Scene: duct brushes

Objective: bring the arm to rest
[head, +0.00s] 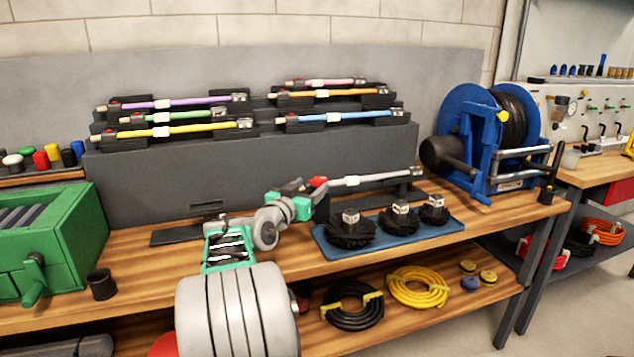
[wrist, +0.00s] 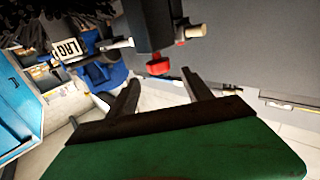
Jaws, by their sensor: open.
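My gripper (head: 306,187) is above the bench in front of the grey rack. Its two dark fingers stand apart in the wrist view (wrist: 162,82), with nothing between them. A grey rod (head: 370,179) with a white label and a red part at its left end lies just beyond the fingers, on a dark holder at the rack's front. In the wrist view a red knob (wrist: 159,67) with a pale tip shows past the fingertips. Whether the fingers touch it I cannot tell. My arm reaches up from the bottom of the head view.
Several coloured rods lie on the stepped rack (head: 140,180). Three black brushes stand on a blue mat (head: 446,228) right of my arm. A blue hose reel (head: 463,110) stands at right, a green box (head: 75,230) and dark cup (head: 101,284) at left. Coiled hoses (head: 418,288) lie below.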

